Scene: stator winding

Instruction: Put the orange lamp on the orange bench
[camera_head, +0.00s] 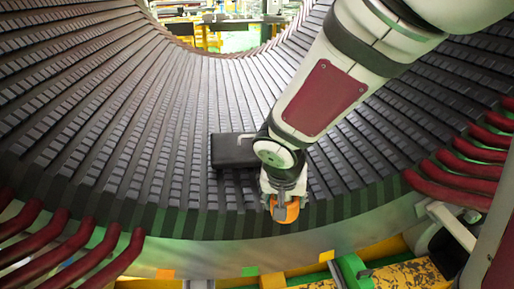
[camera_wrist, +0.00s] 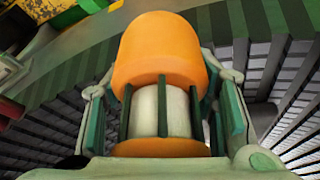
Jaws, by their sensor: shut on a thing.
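My gripper (camera_head: 284,192) is shut on the orange lamp (camera_head: 286,212) and holds it near the lower front edge of the stator's inner surface. In the wrist view the lamp (camera_wrist: 160,55) has an orange rounded cap, a pale middle section with dark green bars and an orange base. The fingers of my gripper (camera_wrist: 170,112) stand on both sides of it. Most of the lamp is hidden by my gripper in the head view. I cannot make out a clear orange bench in either view.
The large ribbed stator (camera_head: 110,150) curves around my arm. A black box (camera_head: 232,151) lies on its ribs just left of my gripper. Red bent bars (camera_head: 462,168) stick out at right, and more at lower left (camera_head: 60,245). Worn yellow structure (camera_head: 405,275) lies at the bottom.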

